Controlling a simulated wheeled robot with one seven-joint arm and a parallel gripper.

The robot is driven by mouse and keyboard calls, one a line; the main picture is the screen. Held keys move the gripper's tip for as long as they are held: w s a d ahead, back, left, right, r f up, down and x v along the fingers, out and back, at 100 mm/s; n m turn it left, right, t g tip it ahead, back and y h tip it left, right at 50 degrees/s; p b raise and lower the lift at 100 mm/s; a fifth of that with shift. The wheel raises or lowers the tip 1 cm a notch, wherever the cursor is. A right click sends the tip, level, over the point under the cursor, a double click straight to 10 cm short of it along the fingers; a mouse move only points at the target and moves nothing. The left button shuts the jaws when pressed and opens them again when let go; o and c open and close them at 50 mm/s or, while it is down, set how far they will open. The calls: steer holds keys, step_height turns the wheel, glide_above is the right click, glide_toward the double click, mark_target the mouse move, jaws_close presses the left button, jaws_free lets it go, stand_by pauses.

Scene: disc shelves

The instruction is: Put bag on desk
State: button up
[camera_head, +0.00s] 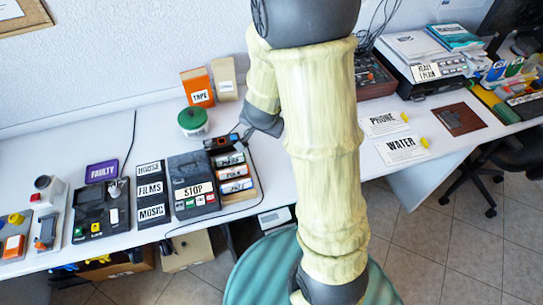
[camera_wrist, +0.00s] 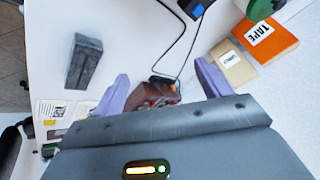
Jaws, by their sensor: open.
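The desk (camera_head: 150,128) is a long white surface along the wall, and its top also fills much of the wrist view (camera_wrist: 135,35). My gripper (camera_wrist: 162,86) is open, with its two purple fingers apart. A brown-red and black object (camera_wrist: 152,94) shows between and beyond the fingers; its lower part is hidden by my gripper body, and I cannot tell whether the fingers touch it. I cannot tell which thing is the bag. In the head view my arm hides part of the desk, and my gripper is not clearly visible.
An orange TAPE box (camera_head: 197,87) and a tan labelled packet (camera_head: 226,77) stand near the wall, by a green-lidded tub (camera_head: 192,121). Labelled devices, such as the STOP box (camera_head: 194,190), crowd the left front. A printer (camera_head: 425,68) stands right. A dark block (camera_wrist: 85,60) lies left in the wrist view.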

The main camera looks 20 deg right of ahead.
steer(key=s+a+r+n+g, duration=0.1)
steer(key=s+r+n, duration=0.1)
steer(key=s+n, duration=0.2)
steer(key=s+a+r+n+g+y, duration=0.1)
steer(key=s+r+n+g, duration=0.1)
steer(key=s, duration=0.8)
steer(key=r+n, duration=0.1)
steer(key=n, duration=0.1)
steer(key=shift+a+n+y, duration=0.3)
steer(key=shift+a, duration=0.05)
steer(key=shift+s, duration=0.1)
